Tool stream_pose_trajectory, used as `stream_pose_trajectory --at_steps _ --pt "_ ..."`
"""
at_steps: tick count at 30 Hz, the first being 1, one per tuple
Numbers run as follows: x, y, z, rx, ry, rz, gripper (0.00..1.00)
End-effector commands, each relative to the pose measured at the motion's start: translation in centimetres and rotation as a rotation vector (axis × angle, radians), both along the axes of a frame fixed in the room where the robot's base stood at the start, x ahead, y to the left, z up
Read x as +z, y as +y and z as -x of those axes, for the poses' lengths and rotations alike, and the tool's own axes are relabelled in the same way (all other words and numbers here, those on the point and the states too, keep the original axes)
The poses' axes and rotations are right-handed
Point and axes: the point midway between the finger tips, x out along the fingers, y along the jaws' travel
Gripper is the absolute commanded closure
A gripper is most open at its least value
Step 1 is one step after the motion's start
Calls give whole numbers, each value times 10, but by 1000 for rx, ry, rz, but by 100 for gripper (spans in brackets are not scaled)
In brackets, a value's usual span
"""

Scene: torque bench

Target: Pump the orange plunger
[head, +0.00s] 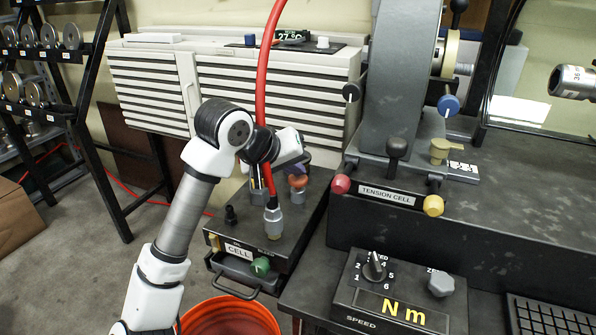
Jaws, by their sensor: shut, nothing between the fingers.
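The orange plunger (298,182) is a small orange-brown knob on a short stem. It stands upright at the back of the dark cell box (240,238), right of the red hose fitting. My gripper (291,160) is shut and empty at the end of my arm, which reaches in from the lower left. It is just above the plunger in the picture. Its fingertips are small and partly hidden by the wrist, so I cannot tell whether they touch the plunger.
A red hose (262,70) rises from a metal fitting (272,222) close beside my wrist. A green knob (260,266) is on the box front. An orange bucket (230,318) stands below. The tension cell bench (480,230) is at the right. A drawer cabinet (150,85) stands behind.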

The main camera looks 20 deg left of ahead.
Motion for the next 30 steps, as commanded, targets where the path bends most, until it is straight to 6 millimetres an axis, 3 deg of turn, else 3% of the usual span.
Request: stream_pose_trajectory --at_steps 12,24,30 --pt "24 0 0 1 1 0 100" --pt "28 0 0 1 0 -1 100" --pt "44 0 0 2 -1 -1 100"
